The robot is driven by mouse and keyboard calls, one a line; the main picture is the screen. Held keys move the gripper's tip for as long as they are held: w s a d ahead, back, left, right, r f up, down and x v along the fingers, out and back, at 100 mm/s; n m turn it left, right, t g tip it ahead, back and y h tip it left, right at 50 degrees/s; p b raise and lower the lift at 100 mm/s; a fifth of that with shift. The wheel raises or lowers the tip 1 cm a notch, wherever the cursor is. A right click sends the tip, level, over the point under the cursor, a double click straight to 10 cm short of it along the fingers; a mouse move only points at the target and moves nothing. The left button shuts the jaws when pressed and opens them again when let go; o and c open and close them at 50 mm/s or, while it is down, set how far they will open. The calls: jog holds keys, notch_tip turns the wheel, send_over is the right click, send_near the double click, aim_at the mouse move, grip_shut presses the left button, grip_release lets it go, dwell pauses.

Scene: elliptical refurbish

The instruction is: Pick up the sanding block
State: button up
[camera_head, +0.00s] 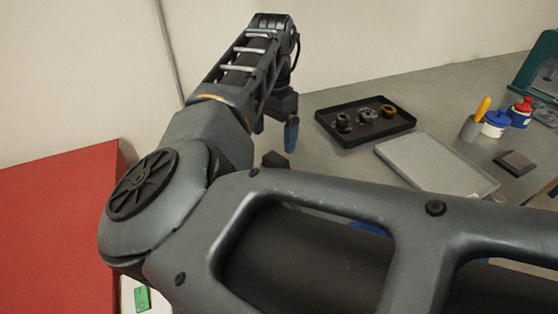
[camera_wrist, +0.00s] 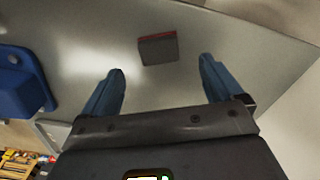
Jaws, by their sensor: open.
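The sanding block appears to be the small dark grey block with a red edge (camera_wrist: 158,49) on the grey table in the wrist view. It lies ahead of my gripper (camera_wrist: 162,68), roughly centred between its two blue fingertips and apart from both. In the head view a small dark block (camera_head: 273,159) lies on the table just below my gripper (camera_head: 275,136); its red edge cannot be made out there. My gripper is open and empty above the table. My own arm hides part of the table in the head view.
A black tray (camera_head: 388,140) with 3 round parts lies right of my gripper, beside a light grey tray (camera_head: 425,150). Farther right are a flat dark block (camera_head: 515,163), a blue-and-white container (camera_head: 495,124) and a red-topped bottle (camera_head: 520,112). A blue object (camera_wrist: 22,82) stands left in the wrist view.

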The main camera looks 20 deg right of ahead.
aim_at(275, 158)
jog(key=shift+s+d+f+p, duration=0.1)
jog(key=shift+f+p, duration=0.25)
jog(key=shift+f, duration=1.35)
jog(key=shift+d+f+p, duration=0.1)
jog(key=shift+f+p, duration=0.2)
jog(key=shift+f, duration=1.4)
jog(key=c, duration=1.2)
jog(key=shift+c, duration=0.2)
jog(key=shift+r, duration=0.1)
jog(key=shift+r, duration=0.5)
notch_tip(275, 158, up, 3)
jog(key=shift+f+b, duration=0.15)
jog(key=shift+b, duration=0.35)
jog(key=s+d+r+b, duration=0.1)
jog(key=s+d+r, duration=0.5)
jog(key=d, duration=0.4)
jog(key=shift+r, duration=0.6)
